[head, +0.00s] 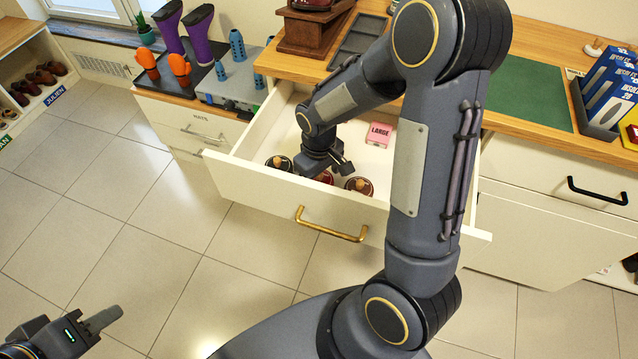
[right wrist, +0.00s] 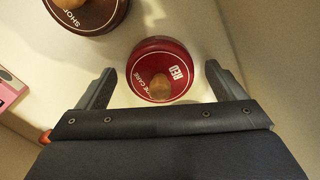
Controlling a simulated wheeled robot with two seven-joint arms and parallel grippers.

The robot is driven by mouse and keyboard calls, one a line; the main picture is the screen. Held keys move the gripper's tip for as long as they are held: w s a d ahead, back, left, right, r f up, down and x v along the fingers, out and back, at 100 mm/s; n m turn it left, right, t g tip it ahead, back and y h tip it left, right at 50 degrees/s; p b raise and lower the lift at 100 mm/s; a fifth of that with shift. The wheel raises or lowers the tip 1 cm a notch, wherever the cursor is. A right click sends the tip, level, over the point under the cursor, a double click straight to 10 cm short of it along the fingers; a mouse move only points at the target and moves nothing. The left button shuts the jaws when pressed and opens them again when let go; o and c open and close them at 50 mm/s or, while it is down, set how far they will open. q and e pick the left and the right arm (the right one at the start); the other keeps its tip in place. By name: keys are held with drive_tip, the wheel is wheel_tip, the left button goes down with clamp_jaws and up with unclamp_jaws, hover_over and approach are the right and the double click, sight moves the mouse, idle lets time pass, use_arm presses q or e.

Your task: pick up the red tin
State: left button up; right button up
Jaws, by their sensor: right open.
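The red tin (right wrist: 150,52) has a round red lid with a wooden knob and a "RED" label. It stands in the open drawer (head: 248,186). In the head view only a sliver of the tin (head: 326,178) shows beside my right gripper (head: 341,171). In the right wrist view my right gripper (right wrist: 160,70) is open, with one finger on each side of the tin and a gap at both sides. My left gripper (head: 101,322) is low at the bottom left, away from the drawer; its finger opening is not clear.
A brown tin (right wrist: 92,16) stands close to the red one, and a dark tin (head: 280,163) stands on its other side. A pink "LARGE" box (head: 379,134) lies farther back. The drawer front with its brass handle (head: 331,226) rises close to the tins.

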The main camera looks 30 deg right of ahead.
drive_tip(key=shift+f, duration=0.25)
drive_tip(key=c, duration=1.1)
drive_tip(key=shift+r, duration=0.15)
